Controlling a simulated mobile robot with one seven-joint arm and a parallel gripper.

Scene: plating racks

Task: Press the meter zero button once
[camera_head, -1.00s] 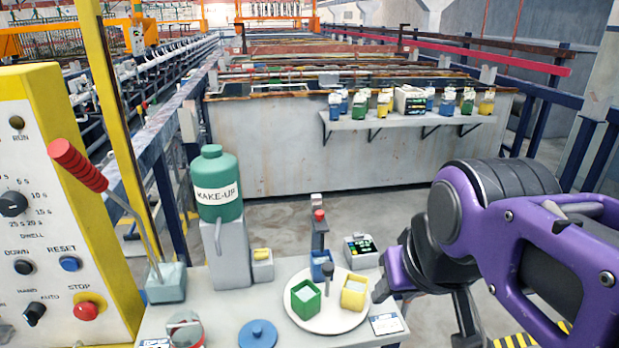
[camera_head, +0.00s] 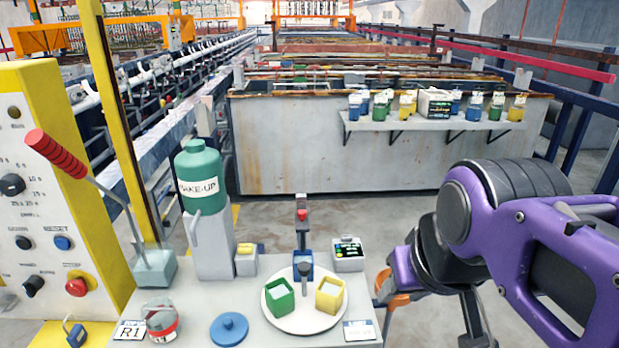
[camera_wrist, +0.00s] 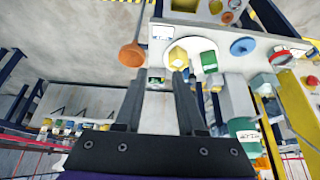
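The meter (camera_head: 347,253) is a small grey box with a dark display and small coloured buttons on its sloped face. It stands on the table behind the right side of the white round plate. I cannot tell which button is the zero button. In the wrist view, what seems to be the meter (camera_wrist: 157,75) shows small between my fingers, partly hidden. My gripper (camera_wrist: 158,85) is open, its two dark fingers apart with nothing held. In the head view my purple arm is right of the table, and the fingertips are not clear. I see no contact with the meter.
Green (camera_head: 279,298) and yellow (camera_head: 329,295) cups stand on the plate (camera_head: 305,322). A green MAKE-UP bottle (camera_head: 201,178) stands further left.

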